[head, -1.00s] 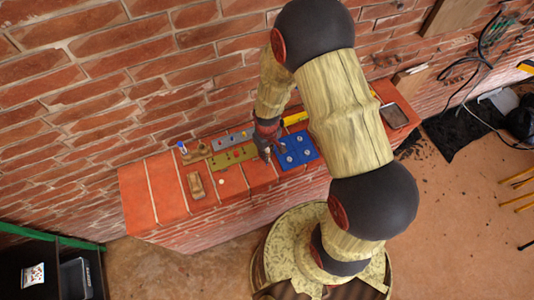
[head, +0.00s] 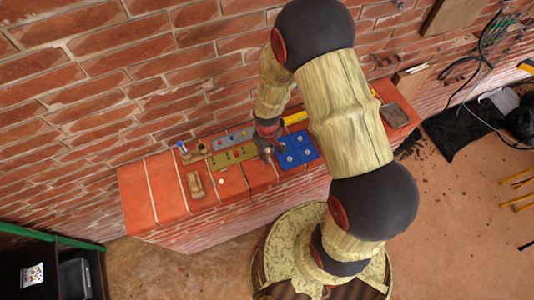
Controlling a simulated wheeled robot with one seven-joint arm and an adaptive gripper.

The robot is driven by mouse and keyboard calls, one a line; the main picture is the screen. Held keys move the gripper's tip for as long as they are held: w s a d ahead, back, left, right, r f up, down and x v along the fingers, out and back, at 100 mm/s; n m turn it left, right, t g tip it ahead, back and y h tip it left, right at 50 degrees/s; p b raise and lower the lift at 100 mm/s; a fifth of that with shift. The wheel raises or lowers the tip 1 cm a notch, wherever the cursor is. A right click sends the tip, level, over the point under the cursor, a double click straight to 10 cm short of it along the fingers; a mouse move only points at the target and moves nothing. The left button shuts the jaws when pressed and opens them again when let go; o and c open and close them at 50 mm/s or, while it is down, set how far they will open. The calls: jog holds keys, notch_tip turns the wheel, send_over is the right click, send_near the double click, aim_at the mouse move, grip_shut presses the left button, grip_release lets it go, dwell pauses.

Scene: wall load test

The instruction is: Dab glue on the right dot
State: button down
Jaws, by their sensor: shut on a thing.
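My gripper (head: 264,154) is small and partly hidden at the end of my arm, over the brick ledge between the olive plate and the blue plate. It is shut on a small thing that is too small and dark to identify. The blue plate (head: 304,161) lies just right of the gripper and carries several pale round marks. The olive plate (head: 232,157) lies just left of the gripper, with small dots on it. A grey-blue strip (head: 230,138) lies behind it. I cannot tell which mark is the right dot, nor whether the held thing touches a plate.
The brick ledge (head: 165,188) runs along the brick wall (head: 140,80). On it are a wooden block (head: 196,185), a small white ball (head: 221,181), a wooden holder (head: 194,153), a yellow tool (head: 295,118) and a dark-topped tray (head: 394,115). The ledge's left end is clear.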

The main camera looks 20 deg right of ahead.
jog(key=shift+f+b, duration=0.4)
jog(key=shift+f, duration=0.1)
dwell(0.5)
jog(key=shift+r, duration=0.15)
jog(key=shift+r+p, duration=2)
jog(key=shift+r, duration=0.9)
jog(key=shift+s, duration=0.1)
